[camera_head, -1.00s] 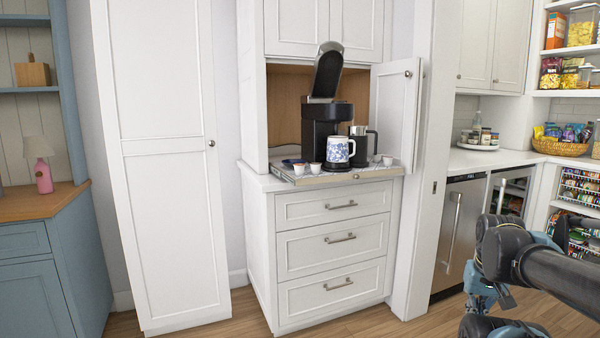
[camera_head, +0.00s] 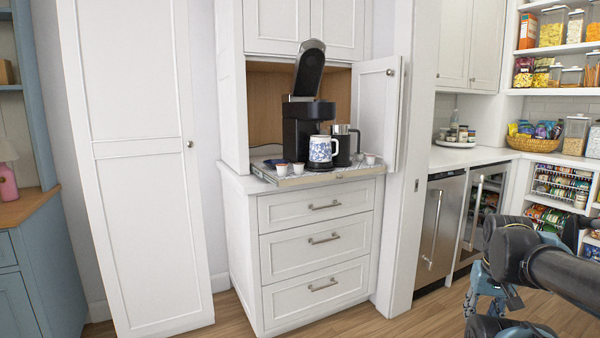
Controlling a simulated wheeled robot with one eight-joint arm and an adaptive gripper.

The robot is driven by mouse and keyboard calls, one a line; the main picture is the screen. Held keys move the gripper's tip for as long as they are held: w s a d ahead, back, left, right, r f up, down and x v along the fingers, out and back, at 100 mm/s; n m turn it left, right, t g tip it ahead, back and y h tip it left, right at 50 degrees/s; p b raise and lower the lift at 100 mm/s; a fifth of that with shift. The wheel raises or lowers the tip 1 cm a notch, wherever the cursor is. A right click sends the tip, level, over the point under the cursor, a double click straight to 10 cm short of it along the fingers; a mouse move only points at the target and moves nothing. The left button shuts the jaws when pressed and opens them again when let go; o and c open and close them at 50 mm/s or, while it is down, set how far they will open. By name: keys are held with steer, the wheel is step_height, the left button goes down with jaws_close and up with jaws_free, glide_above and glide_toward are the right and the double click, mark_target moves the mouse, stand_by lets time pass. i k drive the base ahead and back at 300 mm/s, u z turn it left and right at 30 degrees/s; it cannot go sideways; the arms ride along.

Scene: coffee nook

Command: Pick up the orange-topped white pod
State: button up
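Several small white pods stand on the pull-out tray (camera_head: 325,177) of the coffee cabinet. One pod (camera_head: 281,169) and another pod (camera_head: 298,169) are at the front left, and a pod (camera_head: 370,159) is on the right. They are too small for me to tell which has the orange top. My gripper (camera_head: 483,294), dark with teal-blue parts, is at the lower right, partly hidden by my arm and cut by the frame edge. It is far from the tray, and whether its fingers are open or shut does not show.
A black coffee machine (camera_head: 303,128) with its lid raised stands on the tray. A blue-patterned white mug (camera_head: 322,150) and a dark metal jug (camera_head: 344,143) are beside it. An open cabinet door (camera_head: 378,112) borders the tray's right side. Wooden floor (camera_head: 370,327) is clear in front.

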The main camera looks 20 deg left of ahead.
mark_target(282, 169)
steer(key=z, duration=1.9)
steer(key=k, duration=1.2)
steer(key=u, duration=1.9)
steer(key=i, duration=1)
steer(key=z, duration=0.05)
